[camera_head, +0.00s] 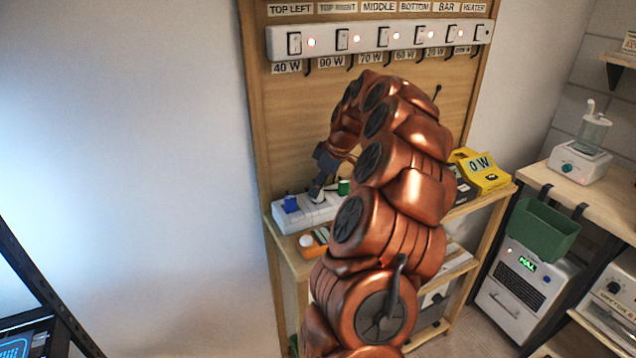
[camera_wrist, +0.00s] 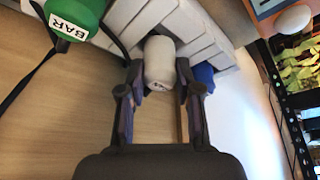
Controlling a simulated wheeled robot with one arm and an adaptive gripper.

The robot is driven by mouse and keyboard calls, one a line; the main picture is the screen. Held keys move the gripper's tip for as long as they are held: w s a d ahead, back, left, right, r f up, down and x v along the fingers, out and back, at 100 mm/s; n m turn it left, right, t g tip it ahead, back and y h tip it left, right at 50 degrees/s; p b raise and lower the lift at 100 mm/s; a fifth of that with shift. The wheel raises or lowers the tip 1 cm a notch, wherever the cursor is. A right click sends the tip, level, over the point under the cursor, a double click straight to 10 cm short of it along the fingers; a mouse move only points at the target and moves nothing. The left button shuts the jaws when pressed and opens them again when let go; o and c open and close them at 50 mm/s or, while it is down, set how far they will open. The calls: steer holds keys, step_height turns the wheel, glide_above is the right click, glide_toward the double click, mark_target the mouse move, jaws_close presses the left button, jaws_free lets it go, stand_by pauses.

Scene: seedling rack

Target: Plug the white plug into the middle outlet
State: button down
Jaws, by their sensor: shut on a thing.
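The white plug (camera_wrist: 160,62) is between the two fingers of my gripper (camera_wrist: 159,88) in the wrist view. In the head view my gripper (camera_head: 318,192) is at the white power strip (camera_head: 290,224) on the wooden bench. The strip also shows behind the plug in the wrist view (camera_wrist: 206,36). The plug's far end is against or over the strip; I cannot tell whether it is seated in an outlet. A blue plug (camera_head: 291,203) and a green plug (camera_head: 344,187) are on either side of my gripper. The green plug is labelled BAR in the wrist view (camera_wrist: 76,14).
A switch panel (camera_head: 375,38) with labels such as MIDDLE and BAR hangs on the wooden board above. A yellow 0 W meter (camera_head: 482,172) stands on the bench to the right. A dark cable (camera_wrist: 28,78) runs from the green plug. An orange item (camera_head: 314,241) lies in front of the strip.

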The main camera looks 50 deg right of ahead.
steer(key=shift+f, duration=0.5)
steer(key=c, duration=0.7)
jaws_free()
steer(key=v, duration=1.2)
steer(key=shift+w+a, duration=0.1)
